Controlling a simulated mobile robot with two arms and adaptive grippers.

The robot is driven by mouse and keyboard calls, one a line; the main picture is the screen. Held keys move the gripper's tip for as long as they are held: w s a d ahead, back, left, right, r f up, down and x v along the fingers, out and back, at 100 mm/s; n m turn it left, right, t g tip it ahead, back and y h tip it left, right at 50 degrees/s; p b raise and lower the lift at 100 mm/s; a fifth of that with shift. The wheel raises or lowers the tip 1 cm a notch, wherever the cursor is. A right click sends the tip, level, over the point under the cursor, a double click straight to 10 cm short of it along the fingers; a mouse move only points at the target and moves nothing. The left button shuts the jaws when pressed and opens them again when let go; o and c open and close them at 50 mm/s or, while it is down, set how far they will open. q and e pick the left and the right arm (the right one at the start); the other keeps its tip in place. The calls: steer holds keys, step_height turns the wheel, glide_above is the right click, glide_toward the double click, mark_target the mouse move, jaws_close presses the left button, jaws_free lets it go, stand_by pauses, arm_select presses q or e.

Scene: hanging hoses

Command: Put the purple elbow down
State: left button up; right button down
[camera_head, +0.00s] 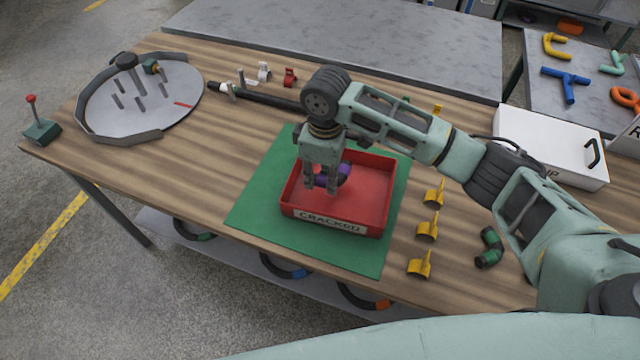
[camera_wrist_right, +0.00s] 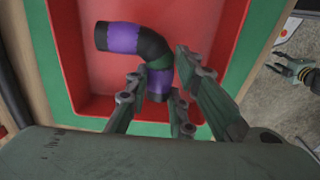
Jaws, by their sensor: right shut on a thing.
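The purple elbow (camera_head: 344,171) is in the red tray (camera_head: 376,210) marked CRACKED; I cannot tell whether it touches the tray floor. My left gripper (camera_wrist_right: 282,66) shows small at the right of the right wrist view, empty with fingers apart, over the floor. It is not in the head view.
The tray stands on a green mat (camera_head: 255,205). Several yellow clips (camera_head: 428,228) and a green elbow (camera_head: 489,248) lie to its right. A white box (camera_head: 550,145) is farther right. A round grey plate with pegs (camera_head: 140,100) is at the left.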

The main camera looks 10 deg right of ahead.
mark_target(320, 196)
steer(key=shift+a+f, duration=0.4)
steer(key=shift+f, duration=0.05)
step_height(320, 196, down, 3)
steer(key=shift+d+f+p, duration=0.1)
steer(key=shift+f+p, duration=0.05)
steer(key=shift+p, duration=0.25)
steer(key=shift+f, duration=0.15)
steer(key=c, duration=1.6)
jaws_free()
steer(key=shift+f, duration=0.1)
arm_select(q)
steer(key=shift+w+r, duration=0.25)
steer(key=shift+w, duration=0.35)
steer(key=shift+w+r, duration=0.25)
steer(key=shift+w, duration=0.3)
arm_select(e)
steer(key=shift+o, duration=0.3)
arm_select(q)
steer(key=shift+w, duration=0.1)
steer(key=shift+f+b, duration=0.5)
arm_select(e)
step_height(320, 196, up, 12)
steer(key=shift+s+r, duration=0.1)
steer(key=shift+r, duration=0.05)
